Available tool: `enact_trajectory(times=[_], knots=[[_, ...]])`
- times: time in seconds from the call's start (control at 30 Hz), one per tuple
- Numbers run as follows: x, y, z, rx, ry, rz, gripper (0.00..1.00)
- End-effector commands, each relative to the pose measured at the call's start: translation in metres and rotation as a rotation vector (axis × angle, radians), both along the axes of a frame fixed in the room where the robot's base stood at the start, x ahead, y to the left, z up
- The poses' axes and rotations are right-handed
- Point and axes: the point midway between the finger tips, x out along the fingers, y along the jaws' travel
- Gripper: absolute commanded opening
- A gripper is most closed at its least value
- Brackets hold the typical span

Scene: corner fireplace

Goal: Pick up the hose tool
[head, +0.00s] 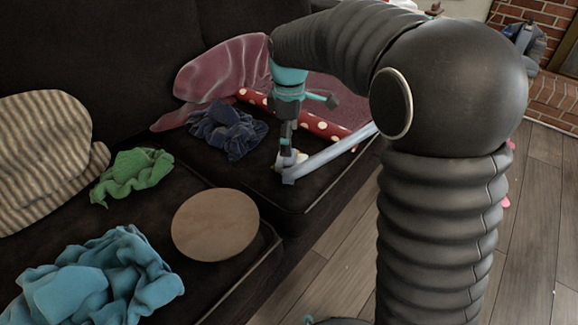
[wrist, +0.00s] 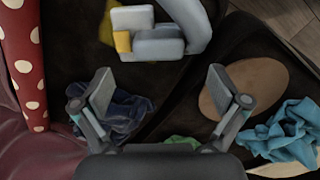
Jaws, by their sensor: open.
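The hose tool (head: 335,154) looks like a pale grey-blue tube lying on the dark sofa seat, with its near end under my gripper (head: 287,150). In the wrist view the hose tool (wrist: 158,48) shows a blocky grey head with a yellow end and a curved tube running up out of frame. My gripper (wrist: 160,85) points down, open, with its fingers spread wide. In the wrist view the tool's head lies above the gap between the fingertips, not between them. My arm hides part of the tube's far end in the head view.
A dark blue cloth (head: 228,130), green cloth (head: 132,173), light blue cloth (head: 95,280) and round tan board (head: 215,224) lie on the sofa. A red polka-dot roll (head: 325,129) lies behind the tool. Wooden floor (head: 335,250) is open at the right.

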Motion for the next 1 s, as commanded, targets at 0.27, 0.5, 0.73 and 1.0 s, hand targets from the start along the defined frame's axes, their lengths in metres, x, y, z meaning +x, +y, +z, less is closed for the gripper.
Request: enact_trajectory(times=[0.27, 0.5, 0.73, 1.0], knots=[[0.0, -0.001, -0.016, 0.0, 0.001, -0.002, 0.98], [0.003, -0.002, -0.046, 0.0, 0.001, -0.002, 0.98], [0.003, -0.001, -0.064, 0.001, -0.001, -0.002, 0.98], [0.003, -0.001, -0.063, 0.001, -0.001, -0.002, 0.7]])
